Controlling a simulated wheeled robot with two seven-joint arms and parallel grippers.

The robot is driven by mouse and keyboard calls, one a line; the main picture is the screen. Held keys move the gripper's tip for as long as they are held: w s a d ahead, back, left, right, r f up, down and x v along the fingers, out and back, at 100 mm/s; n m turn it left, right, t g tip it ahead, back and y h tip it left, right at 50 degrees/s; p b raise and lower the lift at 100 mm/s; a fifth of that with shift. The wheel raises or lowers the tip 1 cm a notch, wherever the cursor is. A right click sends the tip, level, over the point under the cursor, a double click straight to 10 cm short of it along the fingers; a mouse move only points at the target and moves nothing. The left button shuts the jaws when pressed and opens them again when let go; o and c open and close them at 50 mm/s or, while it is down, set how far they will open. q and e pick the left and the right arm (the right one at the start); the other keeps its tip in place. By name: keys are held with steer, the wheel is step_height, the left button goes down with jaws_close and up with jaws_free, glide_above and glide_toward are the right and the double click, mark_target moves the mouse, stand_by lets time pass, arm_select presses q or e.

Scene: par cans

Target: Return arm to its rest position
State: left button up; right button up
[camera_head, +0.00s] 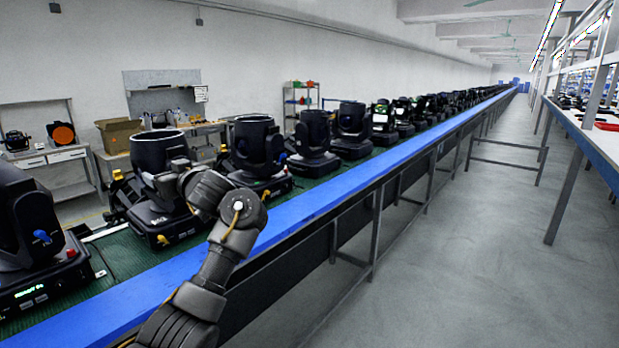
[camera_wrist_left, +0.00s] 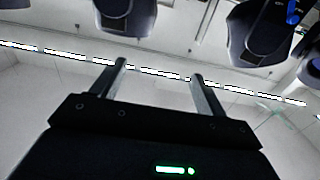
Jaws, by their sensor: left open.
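My left arm (camera_head: 215,265) comes up from the bottom of the head view, bends at a round joint over the blue rail, and reaches left toward the row of par cans. Its far end overlaps a black par can (camera_head: 158,155) with an open round top; I cannot tell if they touch. My left gripper (camera_wrist_left: 159,69) shows in the left wrist view with two parallel fingers apart and nothing between them. Its fingers cannot be made out in the head view. Dark par cans also show at the top of the wrist view (camera_wrist_left: 262,30). My right gripper is not in view.
Par cans stand in a long row on the green conveyor (camera_head: 125,255), edged by a blue rail (camera_head: 300,208). A large par can (camera_head: 35,230) stands at the left. A cardboard box (camera_head: 118,134) is on a bench behind. The grey floor (camera_head: 450,270) to the right is clear.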

arm_select(q)
steer(key=s+d+f+m+h, duration=0.2)
steer(key=f+h, duration=0.1)
steer(key=f, duration=0.7)
steer(key=s+d+f+m+t+h, duration=0.1)
steer(key=s+f+m+h, duration=0.15)
steer(key=f, duration=0.75)
steer(key=s+d+f+m+h, duration=0.15)
steer(key=f+h, duration=0.25)
steer(key=f, duration=0.6)
steer(key=s+d+f+m+g+h, duration=0.2)
steer(key=s+f, duration=0.6)
steer(key=s, duration=0.2)
steer(key=s+d+f+m+g+h, duration=0.2)
steer(key=s+f, duration=0.5)
steer(key=s, duration=0.4)
steer(key=s+f+m+g, duration=0.25)
steer(key=s+g, duration=0.25)
steer(key=s, duration=1.8)
step_height(320, 180, down, 27)
steer(key=g, duration=0.1)
steer(key=s+a+f+g, duration=0.1)
steer(key=s+a+f, duration=0.1)
steer(key=s+f, duration=1.3)
steer(key=shift+s+a+f, duration=0.15)
steer(key=shift+s+a, duration=0.05)
steer(key=shift+s, duration=0.7)
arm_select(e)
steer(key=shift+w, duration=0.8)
